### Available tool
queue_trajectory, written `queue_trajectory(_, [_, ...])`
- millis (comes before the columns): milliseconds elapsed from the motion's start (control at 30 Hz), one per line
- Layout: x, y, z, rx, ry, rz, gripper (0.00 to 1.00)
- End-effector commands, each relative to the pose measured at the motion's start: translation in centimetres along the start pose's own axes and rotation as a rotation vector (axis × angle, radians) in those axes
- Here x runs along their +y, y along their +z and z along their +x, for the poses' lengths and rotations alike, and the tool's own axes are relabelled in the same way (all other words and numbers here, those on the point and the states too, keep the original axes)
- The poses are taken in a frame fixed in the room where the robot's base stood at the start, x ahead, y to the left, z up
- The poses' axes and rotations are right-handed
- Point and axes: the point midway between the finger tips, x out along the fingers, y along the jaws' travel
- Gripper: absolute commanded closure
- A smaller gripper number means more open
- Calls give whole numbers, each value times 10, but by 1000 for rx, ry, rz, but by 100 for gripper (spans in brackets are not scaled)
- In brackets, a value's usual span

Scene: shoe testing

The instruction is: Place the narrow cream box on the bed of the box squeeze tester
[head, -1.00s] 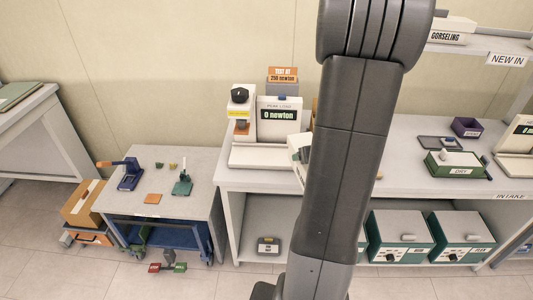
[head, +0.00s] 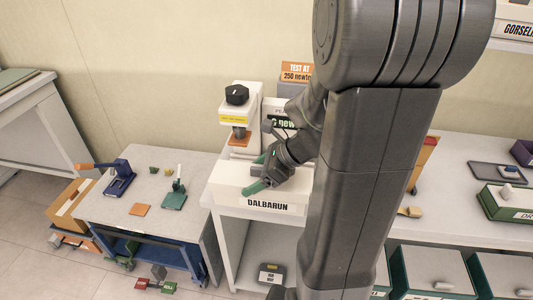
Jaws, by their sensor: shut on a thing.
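The narrow cream box (head: 230,187) carries a DALBARUN label on its front. In the head view it is low in front of the box squeeze tester (head: 237,118), hiding most of the bed. My gripper (head: 256,173), with green fingertips, is shut on the box at its upper side. I cannot tell whether the box touches the bed or hangs just above it. The tester has a black knob, a yellow strip and a press head over an orange piece. Its readout is partly hidden by my arm.
An orange sign reading TEST AT 250 newton (head: 297,72) stands behind the tester. A lower table (head: 150,210) at the left holds a blue tool, a green tool and an orange square. My arm hides the middle of the bench. A dark tray (head: 497,172) lies at the right.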

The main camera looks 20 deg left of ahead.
Motion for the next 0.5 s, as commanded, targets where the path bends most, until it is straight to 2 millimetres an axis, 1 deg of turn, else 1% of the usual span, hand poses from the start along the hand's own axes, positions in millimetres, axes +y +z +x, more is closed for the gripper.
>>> queue_trajectory(33, [-15, 0, 0, 0, -2, 2, 58])
queue_trajectory(100, [-33, 0, 0, -1, -1, 4, 58])
queue_trajectory(233, [-62, 0, -1, -1, -2, 2, 58])
queue_trajectory(300, [-72, 0, -1, -1, -2, 2, 58])
queue_trajectory(500, [-88, 0, -1, -1, -2, 2, 58])
